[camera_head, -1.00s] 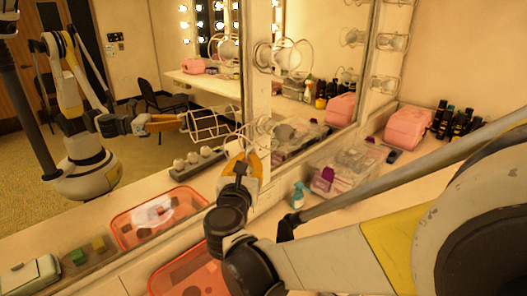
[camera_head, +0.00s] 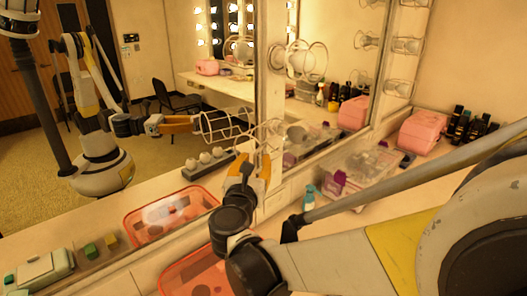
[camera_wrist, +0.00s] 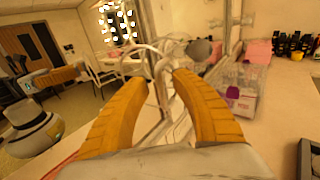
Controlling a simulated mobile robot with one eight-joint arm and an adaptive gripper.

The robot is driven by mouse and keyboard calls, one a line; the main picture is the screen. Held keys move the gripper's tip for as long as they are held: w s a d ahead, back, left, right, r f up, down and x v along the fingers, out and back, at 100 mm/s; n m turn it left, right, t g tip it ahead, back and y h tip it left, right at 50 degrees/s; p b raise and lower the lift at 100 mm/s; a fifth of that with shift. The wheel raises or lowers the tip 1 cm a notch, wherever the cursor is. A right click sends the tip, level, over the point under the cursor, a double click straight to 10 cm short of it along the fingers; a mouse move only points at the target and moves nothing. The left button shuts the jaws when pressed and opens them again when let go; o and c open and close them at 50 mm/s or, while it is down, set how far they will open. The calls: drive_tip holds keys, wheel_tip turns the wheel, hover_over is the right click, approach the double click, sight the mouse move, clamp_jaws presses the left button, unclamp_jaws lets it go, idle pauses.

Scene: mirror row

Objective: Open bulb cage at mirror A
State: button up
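My gripper (camera_head: 258,158) is open in front of the mirror frame post, its orange fingers pointing at a wire bulb cage (camera_head: 270,135) low on that post. In the wrist view my gripper (camera_wrist: 160,78) has its fingertips on both sides of thin pale cage wires (camera_wrist: 160,62); I cannot tell whether they touch. A round grey bulb (camera_wrist: 198,50) shows just right of the wires. The mirror (camera_head: 190,90) reflects my arm and the cage. Another cage with a bulb (camera_head: 300,60) is higher on the post. No label shows which mirror is A.
Below on the counter are a red tray (camera_head: 185,275), a small teal-capped bottle (camera_head: 310,196) and a clear box with purple items (camera_head: 355,170). A pink case (camera_head: 425,130) and dark bottles (camera_head: 465,128) stand farther right. More wire cages (camera_head: 405,46) line the right post.

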drive_tip(key=s+a, duration=0.1)
drive_tip(key=s, duration=1.1)
wheel_tip(320, 180, up, 9)
drive_tip(key=w+d+n+t+y, duration=0.15)
drive_tip(key=n+y, duration=0.45)
drive_tip(key=n, duration=0.8)
drive_tip(key=s+d+f+n+g+h, duration=0.2)
drive_tip(key=s+d+f+n+g, duration=0.4)
drive_tip(key=s+d+f+n, duration=0.2)
drive_tip(key=s+d+f+n+g+h, duration=0.2)
drive_tip(key=s+d+f+n+g, duration=0.4)
drive_tip(key=d+f+n, duration=0.5)
drive_tip(key=s+d+n, duration=0.2)
drive_tip(key=d+n, duration=0.2)
drive_tip(key=d, duration=0.1)
drive_tip(key=shift+s+d+f, duration=0.25)
drive_tip(key=shift+s+f, duration=0.05)
drive_tip(key=shift+f, duration=0.1)
